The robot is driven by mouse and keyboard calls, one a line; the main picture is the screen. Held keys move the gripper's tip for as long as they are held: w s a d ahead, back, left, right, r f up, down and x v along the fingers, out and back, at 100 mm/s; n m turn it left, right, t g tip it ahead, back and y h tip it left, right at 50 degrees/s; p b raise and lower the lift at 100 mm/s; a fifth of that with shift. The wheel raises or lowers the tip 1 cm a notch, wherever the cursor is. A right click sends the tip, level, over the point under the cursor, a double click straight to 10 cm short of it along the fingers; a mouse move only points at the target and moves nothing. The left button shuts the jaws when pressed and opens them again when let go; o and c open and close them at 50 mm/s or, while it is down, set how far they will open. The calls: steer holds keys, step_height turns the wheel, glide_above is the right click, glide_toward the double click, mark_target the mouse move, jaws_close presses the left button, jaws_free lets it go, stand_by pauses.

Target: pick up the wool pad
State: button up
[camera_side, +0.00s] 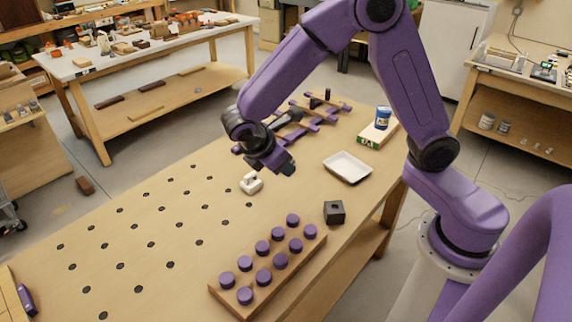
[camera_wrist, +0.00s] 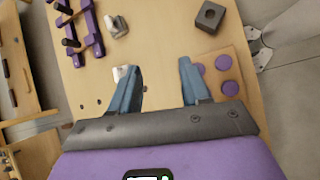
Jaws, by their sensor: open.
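A small whitish piece, which I take for the wool pad (camera_side: 251,183), lies on the bench below and left of my gripper (camera_side: 286,167) in the side view. It is pale with a raised part on top; its texture is too small to tell. In the wrist view a small white piece (camera_wrist: 121,72) shows beside the left finger, partly hidden by it; it seems to be the same piece. My gripper also shows in the wrist view (camera_wrist: 159,68) with its two blue-grey fingers apart and only bench between them. It is above the bench and apart from the piece.
A wooden board with purple knobs (camera_side: 263,277) stands at the front, with a dark holed block (camera_side: 335,212) nearby. A white tray (camera_side: 347,168) lies to the right. A purple rack (camera_side: 312,121) and a blue-labelled jar (camera_side: 383,118) are behind. The bench's left part, dotted with holes, is mostly clear.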

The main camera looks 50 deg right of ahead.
steer(key=w+d+f+n+h, duration=0.2)
steer(key=w+d+f+h, duration=0.1)
steer(key=w+f, duration=0.3)
steer(key=w+d+f+n+h, duration=0.1)
steer(key=w+d+f+h, duration=0.2)
steer(key=w, duration=0.5)
steer(key=x, duration=1.1)
steer(key=f+x, duration=0.1)
steer(key=x, duration=0.4)
steer(key=shift+s+d+f, duration=0.15)
steer(key=shift+s+f, duration=0.05)
jaws_close()
